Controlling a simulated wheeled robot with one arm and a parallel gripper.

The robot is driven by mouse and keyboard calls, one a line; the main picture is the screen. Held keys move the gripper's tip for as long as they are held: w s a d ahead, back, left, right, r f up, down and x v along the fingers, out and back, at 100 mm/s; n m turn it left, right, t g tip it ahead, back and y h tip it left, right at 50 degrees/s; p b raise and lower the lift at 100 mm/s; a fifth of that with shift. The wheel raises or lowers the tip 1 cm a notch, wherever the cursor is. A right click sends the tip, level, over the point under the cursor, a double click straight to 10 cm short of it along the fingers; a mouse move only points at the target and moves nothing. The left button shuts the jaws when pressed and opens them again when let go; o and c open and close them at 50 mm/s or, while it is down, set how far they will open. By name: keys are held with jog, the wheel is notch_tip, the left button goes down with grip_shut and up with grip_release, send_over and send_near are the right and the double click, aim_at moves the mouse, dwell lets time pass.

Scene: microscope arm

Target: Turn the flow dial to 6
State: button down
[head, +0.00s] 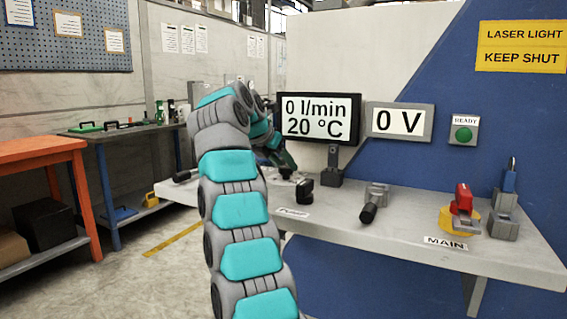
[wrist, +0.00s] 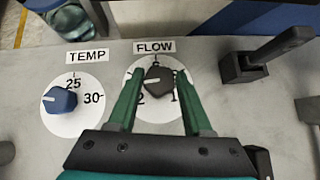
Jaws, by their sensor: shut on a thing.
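The flow dial (wrist: 158,82) is a dark knob on a white round scale, under a FLOW label (wrist: 154,47) in the wrist view. A 2 shows at its lower left and part of another number at its lower right; my fingers hide other marks. My gripper (wrist: 160,76) has its two green fingers on either side of the knob, shut on it. In the head view my gripper (head: 287,172) is down at the left end of the bench, and the dial is hidden there. The display (head: 317,118) reads 0 l/min and 20 °C.
The temp dial (wrist: 60,100), a blue knob, is left of the flow dial. A dark lever (wrist: 268,53) stands to its right. Another display (head: 398,122) reads 0 V.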

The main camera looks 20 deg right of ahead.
jog(key=shift+s+d+f, duration=0.1)
jog(key=shift+d+f, duration=0.05)
jog(key=shift+f, duration=0.25)
jog(key=shift+c, duration=1.5)
grip_release()
jog(key=shift+r, duration=0.1)
